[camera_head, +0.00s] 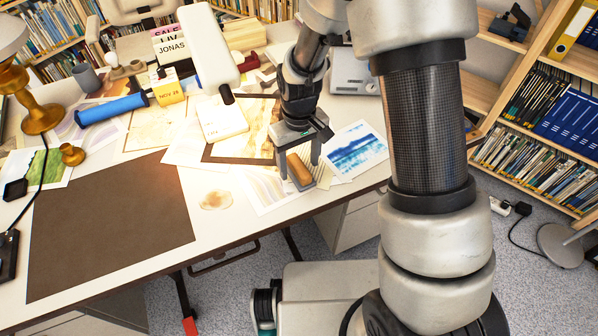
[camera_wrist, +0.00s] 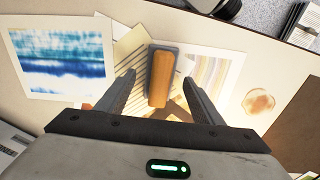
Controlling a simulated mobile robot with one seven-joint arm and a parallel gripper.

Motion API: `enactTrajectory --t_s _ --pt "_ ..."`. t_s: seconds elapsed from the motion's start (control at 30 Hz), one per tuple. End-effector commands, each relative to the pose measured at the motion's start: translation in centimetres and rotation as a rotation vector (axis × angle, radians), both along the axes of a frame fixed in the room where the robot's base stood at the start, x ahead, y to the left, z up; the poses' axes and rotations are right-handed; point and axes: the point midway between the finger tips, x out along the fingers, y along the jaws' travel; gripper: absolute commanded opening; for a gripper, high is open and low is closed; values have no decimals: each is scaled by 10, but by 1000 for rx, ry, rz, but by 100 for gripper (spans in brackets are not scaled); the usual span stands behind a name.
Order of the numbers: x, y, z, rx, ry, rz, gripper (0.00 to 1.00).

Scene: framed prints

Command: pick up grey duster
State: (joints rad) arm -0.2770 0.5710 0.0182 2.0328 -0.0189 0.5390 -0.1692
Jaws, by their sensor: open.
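The duster (camera_head: 300,171) has a wooden-brown back and a grey base and lies on the papers near the table's front edge. In the wrist view the duster (camera_wrist: 161,78) lies lengthwise between the two fingers, with a gap on each side. My gripper (camera_head: 299,176) is open and points down over it in the head view. It also shows in the wrist view (camera_wrist: 160,88), with its fingers apart and nothing held. In the head view the gripper fingers stand close beside the duster and hide part of its surroundings.
A blue-and-white print (camera_head: 355,150) lies right of the gripper. A brown sheet (camera_head: 110,225) covers the table's left front. A white lamp head (camera_head: 209,50) hangs over the table.

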Motion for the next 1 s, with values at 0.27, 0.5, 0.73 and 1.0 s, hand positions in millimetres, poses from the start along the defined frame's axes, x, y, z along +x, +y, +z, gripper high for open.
enactTrajectory --t_s 0.27,0.5,0.73,1.0 --pt "0 0 -14 0 -1 0 61" --pt "0 0 -14 0 -1 0 29" --pt "0 0 -14 0 -1 0 16" --pt "1 1 12 1 -5 1 16"
